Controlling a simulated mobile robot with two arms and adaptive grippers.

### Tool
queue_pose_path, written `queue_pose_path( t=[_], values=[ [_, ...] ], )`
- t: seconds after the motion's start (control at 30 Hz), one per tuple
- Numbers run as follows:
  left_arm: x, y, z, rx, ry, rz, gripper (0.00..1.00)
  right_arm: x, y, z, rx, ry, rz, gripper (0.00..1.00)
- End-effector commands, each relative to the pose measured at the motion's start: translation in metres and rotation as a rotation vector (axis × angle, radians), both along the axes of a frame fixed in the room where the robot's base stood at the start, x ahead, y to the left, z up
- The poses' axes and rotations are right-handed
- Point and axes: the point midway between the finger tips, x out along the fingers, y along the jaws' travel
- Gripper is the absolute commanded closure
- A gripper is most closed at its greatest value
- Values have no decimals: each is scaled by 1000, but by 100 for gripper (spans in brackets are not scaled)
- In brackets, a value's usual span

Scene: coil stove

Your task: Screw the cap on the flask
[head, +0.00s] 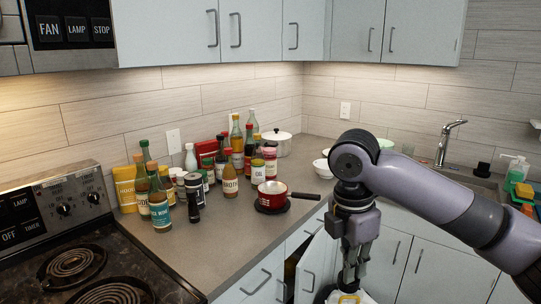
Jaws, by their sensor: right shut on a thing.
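My right gripper (350,283) points down in front of the lower cabinets, at the bottom of the view. It is shut on a white and yellow thing (349,298) that is cut off by the lower edge. I cannot tell what this thing is. No flask is clearly recognisable. My left gripper is not in view.
Several bottles and jars crowd the counter (240,240) corner. A red pot (271,195) stands near the front edge, its handle pointing right. The coil stove (80,270) is at lower left. A lower cabinet door (315,268) stands open beside my gripper. A faucet (447,140) is at right.

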Motion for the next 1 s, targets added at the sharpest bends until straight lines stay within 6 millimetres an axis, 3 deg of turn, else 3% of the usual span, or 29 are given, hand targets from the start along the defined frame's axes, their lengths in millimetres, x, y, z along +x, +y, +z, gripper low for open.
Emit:
queue_pose_path(
  t=[0.17, 0.47, 1.0],
  values=[
    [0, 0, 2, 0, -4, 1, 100, -10, -7, -19, -2, 1, -208, 100],
    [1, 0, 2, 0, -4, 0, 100, -40, -21, -65, -2, 3, -740, 100],
    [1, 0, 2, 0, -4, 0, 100, -118, -39, -132, -1, 2, -1685, 100]
  ],
)
